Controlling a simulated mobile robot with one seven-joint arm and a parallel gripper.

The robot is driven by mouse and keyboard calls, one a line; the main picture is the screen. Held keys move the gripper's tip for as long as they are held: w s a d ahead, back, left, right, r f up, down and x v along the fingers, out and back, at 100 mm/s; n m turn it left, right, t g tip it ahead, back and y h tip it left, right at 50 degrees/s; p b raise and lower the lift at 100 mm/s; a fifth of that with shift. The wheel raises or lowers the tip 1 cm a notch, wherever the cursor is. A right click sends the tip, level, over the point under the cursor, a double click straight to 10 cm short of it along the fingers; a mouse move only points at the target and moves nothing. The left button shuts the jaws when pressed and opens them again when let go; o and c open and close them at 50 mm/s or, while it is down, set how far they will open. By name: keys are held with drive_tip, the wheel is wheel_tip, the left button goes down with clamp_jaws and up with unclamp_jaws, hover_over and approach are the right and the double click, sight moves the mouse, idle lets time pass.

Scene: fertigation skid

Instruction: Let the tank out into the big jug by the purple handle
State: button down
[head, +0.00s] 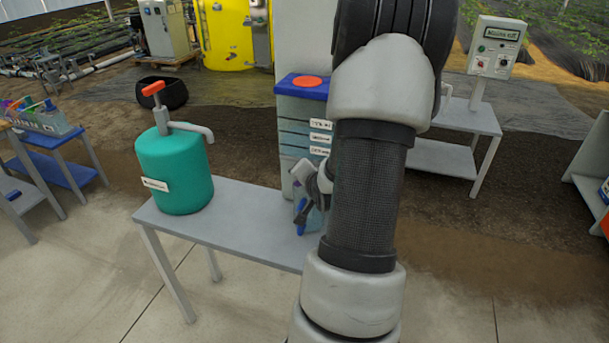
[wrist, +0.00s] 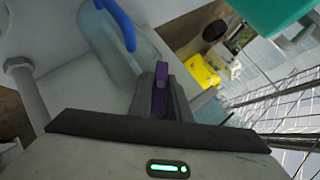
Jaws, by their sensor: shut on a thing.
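The tank (head: 288,110) is a tall bluish container with a blue top and orange cap, standing at the back of the grey table. Its lower part is partly hidden by my arm. A clear jug (wrist: 98,40) with a blue handle (wrist: 127,28) stands below it; in the head view the jug (head: 313,222) is mostly hidden behind my arm. The purple handle (wrist: 161,76) sits between my fingers in the wrist view. My gripper (wrist: 160,98) is shut on it. The valve's spout and any flow are not visible.
A teal vessel (head: 175,172) with a red-topped pump and grey spout stands on the left of the table (head: 235,212). A black tub (head: 163,92) is on the floor behind. A control box (head: 497,46) stands at right. The table's middle is clear.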

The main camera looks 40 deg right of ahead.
drive_tip(key=shift+w+a+n+g+h+b, duration=0.2)
drive_tip(key=shift+n+g+h+b, duration=0.15)
drive_tip(key=shift+n+g, duration=0.5)
drive_tip(key=shift+r+g+p, duration=0.2)
drive_tip(key=shift+g+p, duration=0.2)
drive_tip(key=shift+g, duration=0.35)
drive_tip(key=n+g+h+p, duration=0.1)
drive_tip(key=p, duration=0.2)
drive_tip(key=shift+s+d+r, duration=0.1)
drive_tip(key=shift+r, duration=0.1)
drive_tip(key=n+g+p, duration=0.1)
drive_tip(key=p, duration=0.2)
drive_tip(key=shift+f+g+h, duration=0.1)
drive_tip(key=shift+g+h, duration=0.15)
drive_tip(key=shift+g, duration=0.05)
drive_tip(key=shift+d+f+p, duration=0.1)
drive_tip(key=shift+f+p, duration=0.05)
drive_tip(key=shift+p, duration=0.8)
drive_tip(key=shift+g, duration=0.3)
drive_tip(key=shift+s+f, duration=0.1)
drive_tip(key=c, duration=1.7)
unclamp_jaws()
